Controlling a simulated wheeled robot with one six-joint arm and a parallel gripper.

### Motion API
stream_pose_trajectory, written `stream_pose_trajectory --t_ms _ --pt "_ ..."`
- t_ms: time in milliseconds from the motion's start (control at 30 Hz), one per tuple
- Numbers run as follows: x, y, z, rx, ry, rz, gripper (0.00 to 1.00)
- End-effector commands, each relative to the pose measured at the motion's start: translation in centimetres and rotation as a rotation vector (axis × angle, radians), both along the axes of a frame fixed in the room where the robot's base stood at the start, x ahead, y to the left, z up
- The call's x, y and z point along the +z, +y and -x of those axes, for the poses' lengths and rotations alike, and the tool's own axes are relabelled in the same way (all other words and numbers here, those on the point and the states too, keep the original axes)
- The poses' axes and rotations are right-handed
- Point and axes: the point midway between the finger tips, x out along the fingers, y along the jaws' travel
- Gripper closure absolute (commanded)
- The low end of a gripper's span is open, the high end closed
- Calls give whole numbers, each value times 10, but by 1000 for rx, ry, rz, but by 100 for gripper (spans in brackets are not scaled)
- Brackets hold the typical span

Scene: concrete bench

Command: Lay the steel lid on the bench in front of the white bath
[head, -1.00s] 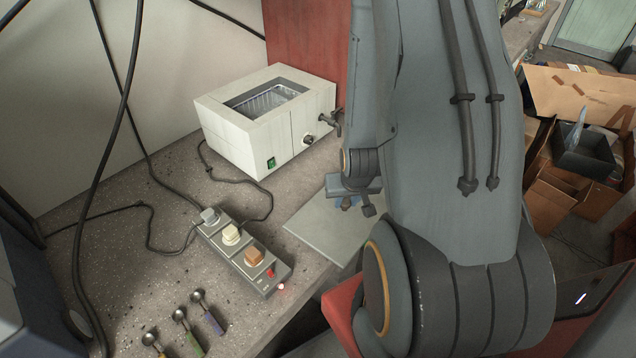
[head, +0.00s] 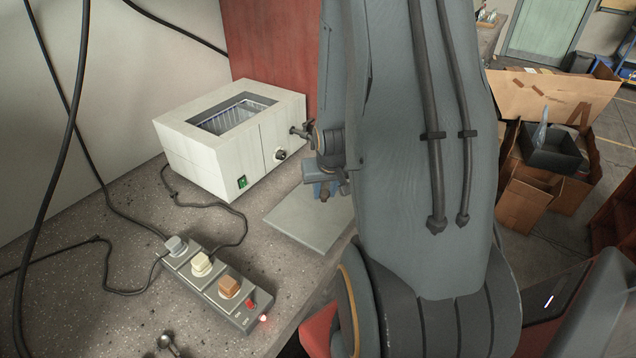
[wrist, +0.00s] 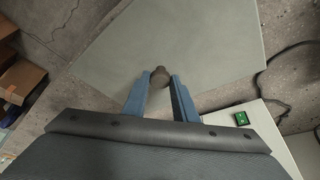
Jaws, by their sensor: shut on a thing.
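The steel lid (head: 305,222) is a flat grey-green square plate with a dark round knob (wrist: 159,77). My gripper (wrist: 160,80) is shut on that knob, its two blue fingers either side of it. In the head view my gripper (head: 324,191) is partly hidden by my arm, above the lid. The lid is level, in front of and right of the white bath (head: 215,160). Its right part is hidden behind my arm. I cannot tell whether it touches the bench. The bath is open on top, with a wire basket inside.
A power strip (head: 195,285) with plugs and cables lies on the bench (head: 120,240), left of the lid. A measuring spoon (head: 167,343) is at the front. The bench edge is close to the lid's near corner. Cardboard boxes (head: 525,205) stand on the floor at right.

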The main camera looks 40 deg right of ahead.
Motion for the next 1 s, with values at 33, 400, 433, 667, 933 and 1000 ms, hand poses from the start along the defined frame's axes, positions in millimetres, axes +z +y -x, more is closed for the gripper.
stream_pose_trajectory --t_ms 33,400,433,667,933,1000 --pt "2 -5 -11 1 -1 1 100" --pt "2 -35 -72 1 0 0 100" --pt "2 -35 -74 0 0 0 100" --pt "-12 -36 -76 -1 1 -2 100" --pt "-35 -37 -76 0 1 0 100" --pt "-35 -37 -76 0 0 0 100"
